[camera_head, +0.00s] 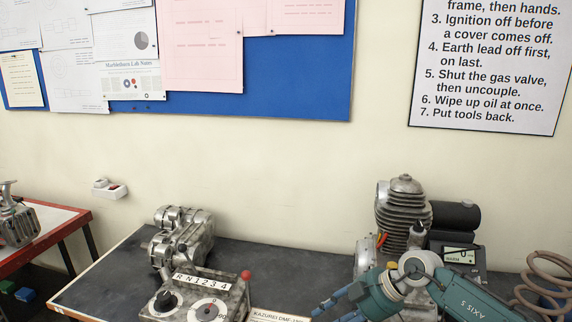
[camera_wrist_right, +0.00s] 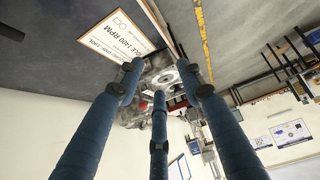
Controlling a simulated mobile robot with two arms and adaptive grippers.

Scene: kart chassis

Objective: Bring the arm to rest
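My right arm (camera_head: 465,295), teal and marked "AXIS 5", comes in from the lower right in the head view. Its right gripper (camera_head: 330,303) has blue fingers that point left above the dark bench, in front of the engine. In the right wrist view the three fingers of the right gripper (camera_wrist_right: 159,85) stand apart with nothing held between them. A grey control box and a white "IDLE 1400 RPM" plate (camera_wrist_right: 115,38) show beyond the fingertips. My left gripper is in neither view.
The dark bench (camera_head: 120,275) carries a control box (camera_head: 190,298) with a red knob, a metal gearbox-like part (camera_head: 180,235) and a finned engine (camera_head: 403,210). A coiled brown hose (camera_head: 545,280) is at the right. A red-edged table (camera_head: 50,225) stands left.

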